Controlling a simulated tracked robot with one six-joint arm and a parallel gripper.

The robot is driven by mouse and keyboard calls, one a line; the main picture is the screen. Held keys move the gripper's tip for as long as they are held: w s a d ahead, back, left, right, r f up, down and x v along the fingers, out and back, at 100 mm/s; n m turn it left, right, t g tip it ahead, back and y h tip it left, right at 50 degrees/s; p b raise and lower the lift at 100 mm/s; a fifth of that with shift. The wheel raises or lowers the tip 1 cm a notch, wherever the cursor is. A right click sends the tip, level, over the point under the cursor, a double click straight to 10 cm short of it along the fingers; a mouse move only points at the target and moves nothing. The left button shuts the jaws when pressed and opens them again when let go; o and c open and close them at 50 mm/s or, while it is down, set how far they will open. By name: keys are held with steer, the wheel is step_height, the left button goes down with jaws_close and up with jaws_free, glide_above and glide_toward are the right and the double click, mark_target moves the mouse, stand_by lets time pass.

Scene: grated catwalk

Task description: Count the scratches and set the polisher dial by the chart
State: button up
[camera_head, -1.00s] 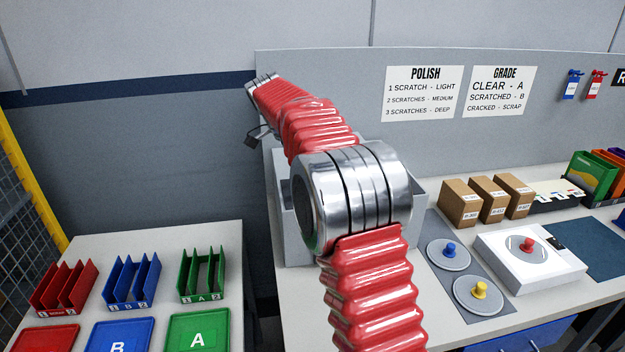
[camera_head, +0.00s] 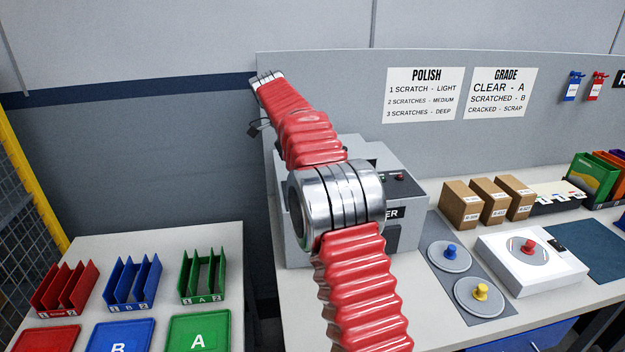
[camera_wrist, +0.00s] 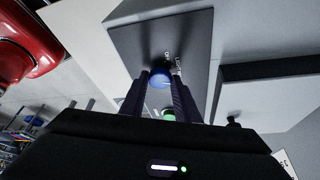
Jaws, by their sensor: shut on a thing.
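The grey polisher (camera_head: 408,238) stands on the bench behind my arm. Only "ER" of its label shows, and my arm covers much of it. In the wrist view my gripper (camera_wrist: 160,90) is shut on a blue round dial (camera_wrist: 157,82) on a dark panel (camera_wrist: 140,45). A green button (camera_wrist: 168,115) shows behind the fingers. My gripper is hidden in the head view. The POLISH chart (camera_head: 425,95) reads 1 scratch light, 2 scratches medium, 3 scratches deep. No scratched part is clearly seen.
The GRADE chart (camera_head: 500,93) hangs beside it. Three brown boxes (camera_head: 462,205), a white unit with a red knob (camera_head: 500,262) and discs with a blue knob (camera_head: 449,258) and a yellow knob (camera_head: 478,298) stand right. Racks and trays fill the left table (camera_head: 215,235).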

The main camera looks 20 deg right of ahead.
steer(key=o, duration=1)
steer(key=shift+o, duration=0.2)
